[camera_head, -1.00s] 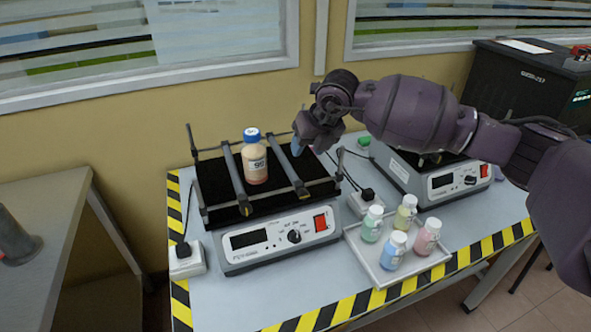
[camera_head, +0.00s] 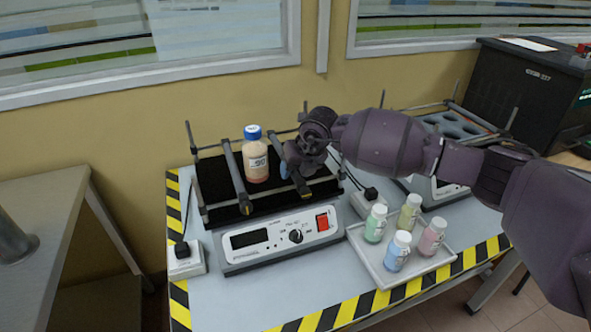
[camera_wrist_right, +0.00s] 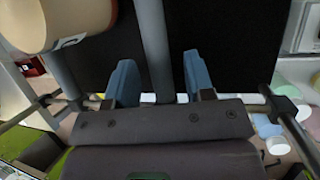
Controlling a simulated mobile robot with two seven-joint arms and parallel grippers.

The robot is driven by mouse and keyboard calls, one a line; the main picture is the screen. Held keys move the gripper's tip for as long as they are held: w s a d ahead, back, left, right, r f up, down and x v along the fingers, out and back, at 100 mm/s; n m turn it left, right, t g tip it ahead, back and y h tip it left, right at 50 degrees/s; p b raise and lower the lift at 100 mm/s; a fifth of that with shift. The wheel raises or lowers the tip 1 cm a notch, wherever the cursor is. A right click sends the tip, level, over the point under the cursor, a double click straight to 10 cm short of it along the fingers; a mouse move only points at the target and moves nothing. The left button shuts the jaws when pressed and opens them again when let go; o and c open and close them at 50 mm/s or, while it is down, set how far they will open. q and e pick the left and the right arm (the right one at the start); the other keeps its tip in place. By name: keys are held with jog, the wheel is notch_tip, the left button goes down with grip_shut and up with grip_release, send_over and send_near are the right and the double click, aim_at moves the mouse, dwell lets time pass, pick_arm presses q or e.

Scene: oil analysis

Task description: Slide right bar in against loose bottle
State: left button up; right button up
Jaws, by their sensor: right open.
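The loose bottle (camera_head: 256,163), orange-brown with a blue cap, stands upright on the left shaker's black platform, close beside the left bar (camera_head: 236,178). In the right wrist view, the open blue fingers (camera_wrist_right: 161,80) straddle the right bar (camera_wrist_right: 153,40), with visible space on both sides. The bottle (camera_wrist_right: 62,20) shows at that view's upper left, apart from the left-hand finger. My left gripper is not in view.
A tray (camera_head: 372,262) with several small capped bottles stands at the front right. A second shaker (camera_head: 437,190) is behind my right arm. The left shaker's control panel (camera_head: 279,240) faces front. Corner posts and side rails frame its platform.

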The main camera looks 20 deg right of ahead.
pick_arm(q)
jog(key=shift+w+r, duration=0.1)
pick_arm(e)
jog(key=c, duration=0.9)
jog(key=a+p, duration=0.1)
jog(key=a, duration=0.3)
jog(key=shift+s+a+r, duration=0.1)
jog(key=shift+a+r, duration=0.05)
jog(key=shift+a, duration=0.35)
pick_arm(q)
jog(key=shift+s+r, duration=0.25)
pick_arm(e)
jog(key=shift+a, duration=0.1)
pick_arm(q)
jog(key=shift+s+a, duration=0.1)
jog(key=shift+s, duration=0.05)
pick_arm(e)
jog(key=shift+f, duration=0.2)
jog(key=o, duration=0.9)
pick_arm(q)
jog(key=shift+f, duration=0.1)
